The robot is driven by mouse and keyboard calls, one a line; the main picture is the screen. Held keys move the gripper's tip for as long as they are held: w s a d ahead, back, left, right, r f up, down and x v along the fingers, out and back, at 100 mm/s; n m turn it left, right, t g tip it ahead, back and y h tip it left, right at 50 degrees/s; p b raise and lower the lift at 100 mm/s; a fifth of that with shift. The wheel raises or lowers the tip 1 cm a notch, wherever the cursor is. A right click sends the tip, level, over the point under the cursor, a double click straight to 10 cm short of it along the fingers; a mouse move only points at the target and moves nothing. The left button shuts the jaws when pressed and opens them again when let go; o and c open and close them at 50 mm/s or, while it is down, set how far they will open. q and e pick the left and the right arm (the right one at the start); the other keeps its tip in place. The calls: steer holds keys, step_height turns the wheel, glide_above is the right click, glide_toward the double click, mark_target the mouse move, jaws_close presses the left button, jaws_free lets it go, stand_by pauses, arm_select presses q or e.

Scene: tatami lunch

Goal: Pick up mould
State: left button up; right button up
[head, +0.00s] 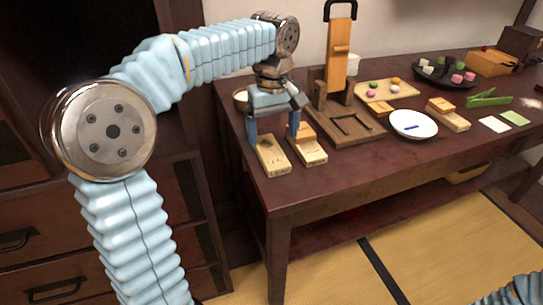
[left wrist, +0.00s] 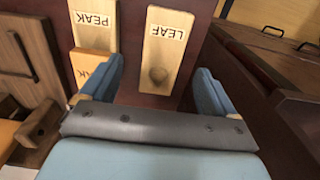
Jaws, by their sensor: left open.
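Two pale wooden moulds lie side by side near the table's left front corner. The left one in the head view is the LEAF mould (head: 272,162), with a small round hollow; it also shows in the left wrist view (left wrist: 166,40). The PEAK mould (head: 311,156) lies to its right, with a smaller wooden block on it; it shows at the left wrist view's left (left wrist: 95,22). My left gripper (head: 273,140) is open and points down over the moulds. In the left wrist view its fingers (left wrist: 160,88) stand either side of the LEAF mould, apart from it. My right gripper is out of view.
A wooden press stand (head: 338,60) with a black handle stands close behind the moulds. A white plate (head: 413,124), a tray of small sweets (head: 388,93) and a black dish (head: 445,82) are further right. The table's front edge (head: 350,181) is near the moulds.

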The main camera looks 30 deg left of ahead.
mark_target(271, 152)
arm_select(q)
steer(key=f, duration=0.5)
steer(key=shift+a+f, duration=0.15)
steer(key=shift+a, duration=0.15)
steer(key=c, duration=1.2)
